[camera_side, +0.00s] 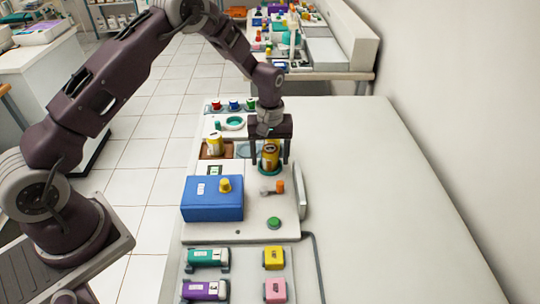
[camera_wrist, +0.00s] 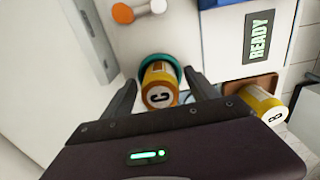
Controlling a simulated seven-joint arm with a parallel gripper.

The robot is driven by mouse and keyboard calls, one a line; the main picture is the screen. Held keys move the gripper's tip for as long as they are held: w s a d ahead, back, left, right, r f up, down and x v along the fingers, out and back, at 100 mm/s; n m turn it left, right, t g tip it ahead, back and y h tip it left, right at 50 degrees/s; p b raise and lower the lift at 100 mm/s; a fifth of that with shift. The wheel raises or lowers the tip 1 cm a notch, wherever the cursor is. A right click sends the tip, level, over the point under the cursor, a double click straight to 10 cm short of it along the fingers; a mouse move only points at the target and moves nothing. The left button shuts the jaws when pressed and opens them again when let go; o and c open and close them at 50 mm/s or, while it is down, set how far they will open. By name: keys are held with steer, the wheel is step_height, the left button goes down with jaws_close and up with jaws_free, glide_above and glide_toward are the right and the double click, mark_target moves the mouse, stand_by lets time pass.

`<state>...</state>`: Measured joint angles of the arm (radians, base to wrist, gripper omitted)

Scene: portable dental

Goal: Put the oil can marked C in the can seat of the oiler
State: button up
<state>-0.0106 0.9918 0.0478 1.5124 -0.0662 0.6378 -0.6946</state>
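The oil can marked C (camera_wrist: 160,90) is yellow with a pale lid bearing a black C. It stands in the teal ring-shaped can seat (camera_wrist: 150,60) of the oiler, and looks about upright. In the side view the can (camera_side: 270,158) rises from the teal seat (camera_side: 269,172). My gripper (camera_side: 271,160) points down over it, with one finger on each side. In the wrist view my gripper (camera_wrist: 160,80) is open, with gaps between both fingers and the can. The can's base is hidden inside the ring.
A yellow can marked B (camera_wrist: 262,105) stands in a brown tray (camera_side: 204,154) left of my gripper. A display (camera_wrist: 259,37) reads READY. A blue box (camera_side: 212,205) with a yellow knob, an orange-ended lever (camera_side: 280,187) and a green button (camera_side: 274,223) lie nearer. The right tabletop is clear.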

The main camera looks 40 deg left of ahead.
steer(key=shift+m+t, duration=0.3)
steer(key=shift+m, duration=0.1)
steer(key=r, duration=0.4)
steer(key=s+r, duration=0.1)
steer(key=r, duration=0.7)
steer(key=shift+s+d+r, duration=0.15)
steer(key=s+d+r+m+t, duration=0.1)
steer(key=s+r+m+t, duration=0.3)
steer(key=s+r, duration=1.35)
steer(key=s+m+t, duration=0.1)
steer(key=s+m, duration=0.3)
steer(key=s, duration=0.9)
steer(key=shift+s+d+f, duration=0.15)
steer(key=shift+d+f, duration=0.1)
